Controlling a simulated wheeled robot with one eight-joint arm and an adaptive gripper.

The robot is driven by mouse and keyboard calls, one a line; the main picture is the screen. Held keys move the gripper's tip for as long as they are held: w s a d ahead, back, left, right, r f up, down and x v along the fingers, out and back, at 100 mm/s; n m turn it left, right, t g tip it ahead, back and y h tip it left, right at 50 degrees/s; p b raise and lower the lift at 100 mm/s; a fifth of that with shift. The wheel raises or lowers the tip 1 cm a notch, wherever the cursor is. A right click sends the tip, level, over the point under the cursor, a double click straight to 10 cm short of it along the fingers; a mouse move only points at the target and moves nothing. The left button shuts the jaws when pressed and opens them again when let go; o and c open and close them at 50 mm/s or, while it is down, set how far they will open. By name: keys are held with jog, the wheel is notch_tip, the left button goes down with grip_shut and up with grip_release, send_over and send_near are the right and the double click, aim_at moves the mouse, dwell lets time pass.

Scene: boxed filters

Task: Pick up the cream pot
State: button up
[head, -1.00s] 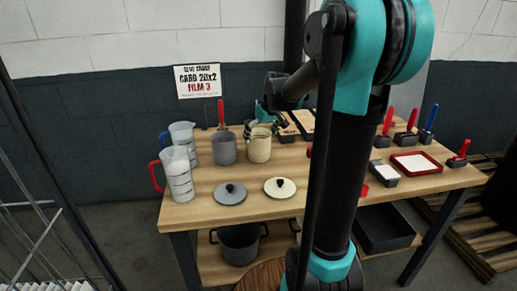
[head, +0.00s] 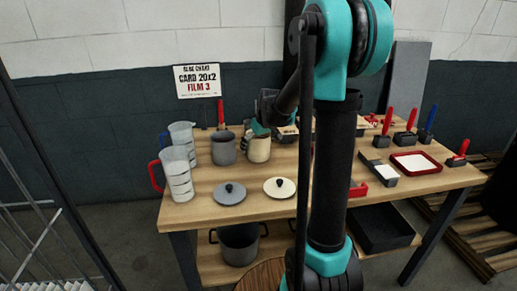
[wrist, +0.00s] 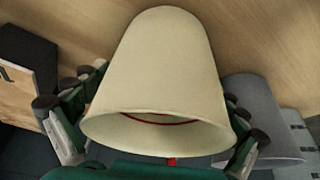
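The cream pot (head: 258,152) stands upright on the wooden table, right of a grey pot (head: 223,149). My gripper (head: 262,127) is at its rim from above and behind, covering part of it in the head view. In the wrist view the cream pot (wrist: 158,75) fills the middle, its open rim towards my palm. The fingers of my gripper (wrist: 160,88) are open, one on each side of the pot; firm contact does not show. The grey pot (wrist: 258,110) is close outside the right finger.
Measuring jugs (head: 177,174) stand at the left. A grey lid (head: 229,193) and a cream lid (head: 279,188) lie in front of the pots. Red- and blue-handled tools and a red tray (head: 416,162) are at the right. My arm hides the table's middle.

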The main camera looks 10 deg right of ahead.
jog(key=c, duration=1.1)
jog(key=shift+r, duration=0.1)
